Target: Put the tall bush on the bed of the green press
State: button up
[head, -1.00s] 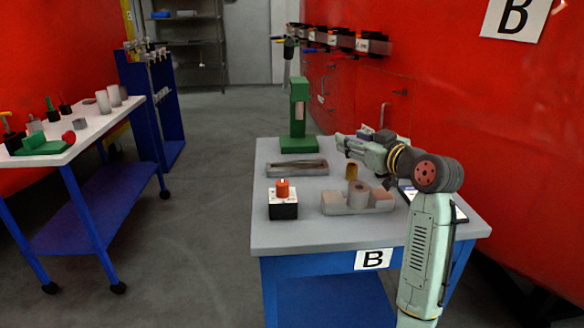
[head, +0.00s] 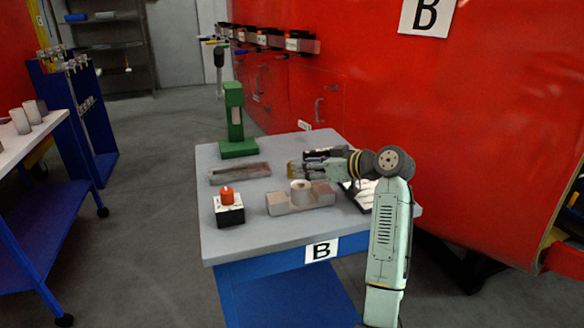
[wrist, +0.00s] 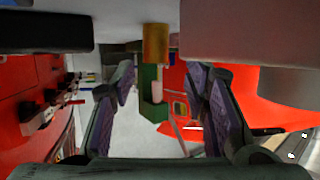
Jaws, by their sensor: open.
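A brass-coloured upright bush (head: 292,170) stands on the grey table (head: 285,240). In the inverted wrist view the brass bush (wrist: 156,43) shows ahead, between the lines of the fingers. A wide grey bush (head: 300,188) sits in a notched block (head: 318,197) nearer the front edge. I cannot tell from looks alone which is the tall one. The green press (head: 234,125) stands at the table's back left, its bed (head: 239,149) bare. My gripper (head: 306,163) is open and empty, just right of the brass bush; its fingers (wrist: 160,83) are spread apart.
A button box with a red button (head: 227,197) stands at the front left. A shallow grey tray (head: 240,173) lies between it and the press. The notched block is close beside my gripper. A red wall (head: 400,100) runs along the right. A white bench (head: 15,150) stands at left.

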aim_at(289, 165)
jog(key=shift+w+a+f+p, duration=0.1)
jog(key=shift+w+a+p, duration=0.3)
jog(key=shift+w+a, duration=0.6)
jog(key=shift+w+a+f, duration=0.15)
jog(key=shift+a+f, duration=0.15)
jog(key=shift+a, duration=0.1)
jog(key=shift+c, duration=0.6)
grip_shut()
